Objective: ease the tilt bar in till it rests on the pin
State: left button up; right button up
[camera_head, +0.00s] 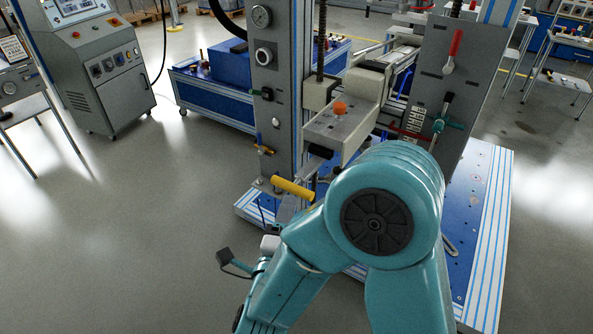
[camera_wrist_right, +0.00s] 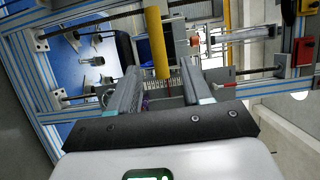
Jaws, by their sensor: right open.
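A yellow cylindrical grip (camera_head: 293,187), which looks like the tilt bar's handle, sits low in front of the test frame. It also shows in the right wrist view (camera_wrist_right: 157,42), its near end between the two fingers in the picture. My right gripper (camera_head: 300,201) is at the yellow grip, partly hidden by my own teal arm. In the right wrist view its fingers (camera_wrist_right: 160,78) are spread apart on either side, with no clear contact. I cannot make out the pin. My left gripper is not in view.
The grey test frame (camera_head: 279,100) carries a block with an orange knob (camera_head: 340,108) and stands on a blue base plate (camera_head: 485,200). A red lever (camera_head: 455,43) is on the right panel. A control cabinet (camera_head: 97,70) stands at left. Floor at front left is clear.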

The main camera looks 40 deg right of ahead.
aim_at(295, 189)
jog(key=p+x, duration=0.2)
jog(key=x, duration=0.9)
jog(key=shift+a+f, duration=0.1)
jog(key=shift+f, duration=0.05)
jog(key=shift+c, duration=0.4)
